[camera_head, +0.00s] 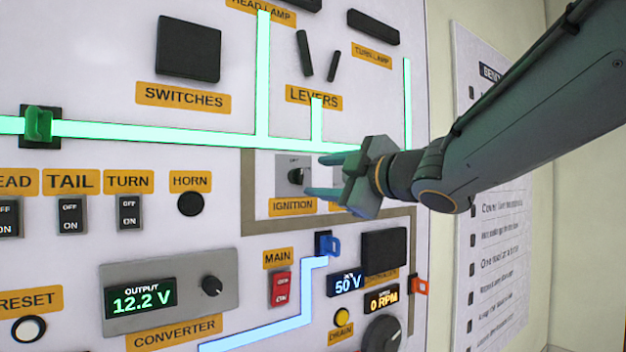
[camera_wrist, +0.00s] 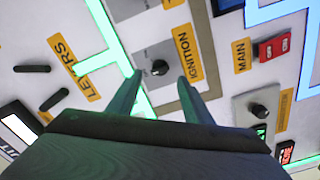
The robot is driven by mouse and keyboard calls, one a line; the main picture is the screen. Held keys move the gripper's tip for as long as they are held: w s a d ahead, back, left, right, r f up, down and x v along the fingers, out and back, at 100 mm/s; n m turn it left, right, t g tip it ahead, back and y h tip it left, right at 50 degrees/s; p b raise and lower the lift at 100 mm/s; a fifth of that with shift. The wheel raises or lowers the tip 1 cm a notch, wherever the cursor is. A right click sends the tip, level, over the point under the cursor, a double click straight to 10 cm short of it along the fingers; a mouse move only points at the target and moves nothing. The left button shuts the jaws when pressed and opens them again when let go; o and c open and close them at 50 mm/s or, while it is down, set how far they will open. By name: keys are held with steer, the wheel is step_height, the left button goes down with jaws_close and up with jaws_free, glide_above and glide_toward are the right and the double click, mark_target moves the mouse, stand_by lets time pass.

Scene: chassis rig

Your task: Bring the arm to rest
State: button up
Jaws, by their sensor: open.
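My arm reaches in from the upper right in the head view, and my gripper (camera_head: 325,175) is in front of the panel, near the ignition knob (camera_head: 296,176). Its two fingers are spread apart with nothing between them. In the wrist view my gripper (camera_wrist: 158,90) is also open, and the ignition knob (camera_wrist: 159,67) shows just beyond and between the fingertips. The fingers look apart from the knob, but the exact gap to the panel cannot be told. In the head view my gripper hides part of the panel to the right of the ignition label.
The panel carries a red main switch (camera_head: 282,288), a blue connector (camera_head: 327,245), an orange connector (camera_head: 420,286), a converter box (camera_head: 225,283) reading 12.2 V and two levers (camera_head: 305,54). Green lines are lit. A printed checklist (camera_head: 497,240) hangs at the right.

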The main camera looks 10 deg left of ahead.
steer(key=shift+s+d, duration=0.4)
steer(key=w+d+f+m+g+h, duration=0.1)
steer(key=w+d+f+m+h, duration=0.1)
steer(key=d+f+m+h, duration=0.75)
steer(key=w+d+f+m+h, duration=0.2)
steer(key=d+f+m, duration=0.2)
steer(key=d+f, duration=1.05)
steer(key=s+d+f+m+g+h, duration=0.1)
steer(key=s+d+f+m+g, duration=0.15)
steer(key=s+f, duration=0.35)
steer(key=s+d+f+m+g+h, duration=0.1)
steer(key=s+d+f+m+g, duration=0.15)
steer(key=f, duration=0.65)
steer(key=s+d+f+m+g, duration=0.1)
steer(key=s+f+g, duration=0.2)
steer(key=s, duration=0.5)
steer(key=s+d+f+m+g, duration=0.1)
steer(key=s+f+m+g, duration=0.1)
steer(key=s+f, duration=0.3)
steer(key=s, duration=0.2)
steer(key=shift+s+d+g, duration=0.35)
steer(key=shift+g, duration=0.05)
steer(key=shift+f+m, duration=0.1)
steer(key=shift+m, duration=0.15)
